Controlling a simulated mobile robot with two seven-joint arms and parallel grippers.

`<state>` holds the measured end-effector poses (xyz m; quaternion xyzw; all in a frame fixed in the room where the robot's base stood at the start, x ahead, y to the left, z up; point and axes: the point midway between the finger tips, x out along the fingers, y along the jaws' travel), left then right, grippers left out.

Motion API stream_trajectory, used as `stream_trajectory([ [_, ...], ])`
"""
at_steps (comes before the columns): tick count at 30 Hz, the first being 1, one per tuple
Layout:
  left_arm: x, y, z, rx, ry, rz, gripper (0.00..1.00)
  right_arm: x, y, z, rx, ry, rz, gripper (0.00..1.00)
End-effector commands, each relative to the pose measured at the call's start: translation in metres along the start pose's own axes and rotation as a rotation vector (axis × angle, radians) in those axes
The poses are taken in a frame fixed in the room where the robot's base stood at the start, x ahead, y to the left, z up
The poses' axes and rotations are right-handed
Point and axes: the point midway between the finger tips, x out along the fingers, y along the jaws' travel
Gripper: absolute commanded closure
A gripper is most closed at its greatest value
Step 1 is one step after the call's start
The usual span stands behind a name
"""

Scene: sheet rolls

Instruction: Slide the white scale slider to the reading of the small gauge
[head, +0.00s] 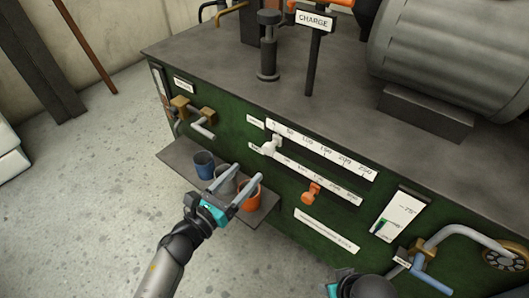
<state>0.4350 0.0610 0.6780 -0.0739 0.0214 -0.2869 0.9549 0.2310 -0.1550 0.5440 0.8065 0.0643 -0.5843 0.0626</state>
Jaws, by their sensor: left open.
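The white scale slider (270,146) sits near the left end of the two white scale strips on the green machine front. The upper scale strip (325,150) carries numbers rising to the right. A small white gauge plate (403,211) with a green mark low on it is at the right of the front; its exact reading is too small to tell. My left gripper (248,173) is open and empty, below and left of the slider, apart from it, over the shelf with cups. My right gripper (338,286) shows only partly at the bottom edge; its fingers cannot be made out.
An orange slider (311,192) sits below the lower scale strip. Blue (204,164), grey (224,180) and orange (251,194) cups stand on a dark shelf (178,153). Bent pipes (470,231) and a blue lever (428,272) stick out at lower right. A brass tap is at left.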

Motion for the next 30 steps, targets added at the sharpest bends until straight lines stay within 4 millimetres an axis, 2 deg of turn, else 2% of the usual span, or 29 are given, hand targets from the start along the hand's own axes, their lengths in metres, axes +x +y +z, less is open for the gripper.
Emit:
stream_trajectory([
  [1, 0.011, 0.0, -0.001, -0.001, -0.003, -0.002, 0.29, -0.002, 0.0, -0.001, 0.0, 0.006, 0.001, 0.5],
  [9, 0.06, 0.0, -0.001, -0.003, -0.002, 0.0, 0.29, -0.018, 0.001, -0.011, 0.001, 0.034, 0.002, 0.5],
  [15, 0.085, 0.0, -0.002, -0.002, 0.0, 0.001, 0.29, -0.03, 0.001, -0.016, 0.002, 0.05, 0.003, 0.5],
  [21, 0.095, 0.0, -0.001, -0.004, 0.0, 0.001, 0.29, -0.036, 0.001, -0.018, 0.002, 0.058, 0.004, 0.5],
  [29, 0.096, 0.0, -0.001, -0.004, 0.0, 0.001, 0.29, -0.037, 0.002, -0.018, 0.003, 0.058, 0.004, 0.5],
  [30, 0.096, 0.0, -0.001, -0.004, 0.0, 0.001, 0.31, -0.037, 0.002, -0.018, 0.003, 0.058, 0.004, 0.5],
])
